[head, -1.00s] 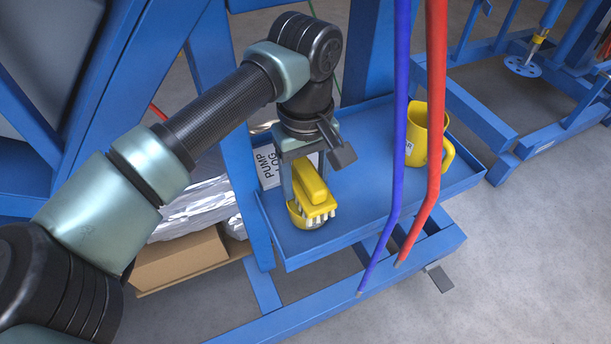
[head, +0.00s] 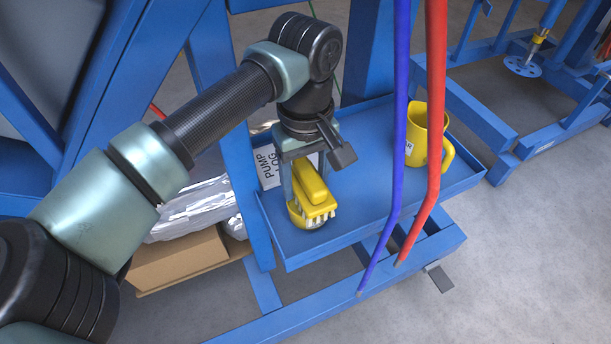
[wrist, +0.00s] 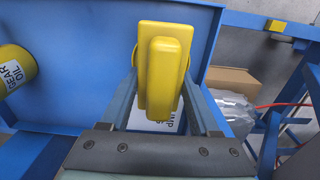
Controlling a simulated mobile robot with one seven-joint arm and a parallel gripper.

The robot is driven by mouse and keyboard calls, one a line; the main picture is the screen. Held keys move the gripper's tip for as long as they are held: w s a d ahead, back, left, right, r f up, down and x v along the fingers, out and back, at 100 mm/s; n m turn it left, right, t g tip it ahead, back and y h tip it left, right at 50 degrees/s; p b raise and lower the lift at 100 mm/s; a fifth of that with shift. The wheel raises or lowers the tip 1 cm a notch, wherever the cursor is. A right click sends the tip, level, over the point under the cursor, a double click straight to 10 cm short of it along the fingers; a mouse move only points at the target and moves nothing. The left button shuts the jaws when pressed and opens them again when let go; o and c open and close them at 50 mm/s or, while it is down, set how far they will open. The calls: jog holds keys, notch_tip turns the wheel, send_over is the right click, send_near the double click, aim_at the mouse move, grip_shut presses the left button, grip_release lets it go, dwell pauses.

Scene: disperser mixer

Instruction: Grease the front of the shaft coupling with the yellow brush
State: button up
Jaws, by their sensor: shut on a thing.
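My gripper (head: 305,178) is shut on the yellow brush (head: 312,188) above the blue tray, with its white bristles facing down. The brush's yellow block fills the space between my fingers in the wrist view (wrist: 163,75). A small round yellow container (head: 294,216) shows just under the brush; I cannot tell whether the bristles touch what is in it. On the mixer frame at the top right, a blue shaft carries a yellow collar (head: 540,38) above a holed disc (head: 522,66). I cannot tell whether this collar is the shaft coupling.
A yellow gear oil jug (head: 424,140) stands on the blue tray (head: 362,200). A blue hose (head: 399,130) and a red hose (head: 436,110) hang in front of it. The pump log sheet (head: 268,170) lies behind my gripper. A cardboard box (head: 180,258) sits at lower left.

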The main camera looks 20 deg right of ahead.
aim_at(305, 166)
jog(key=shift+r+p, duration=2.45)
jog(key=shift+r, duration=1.05)
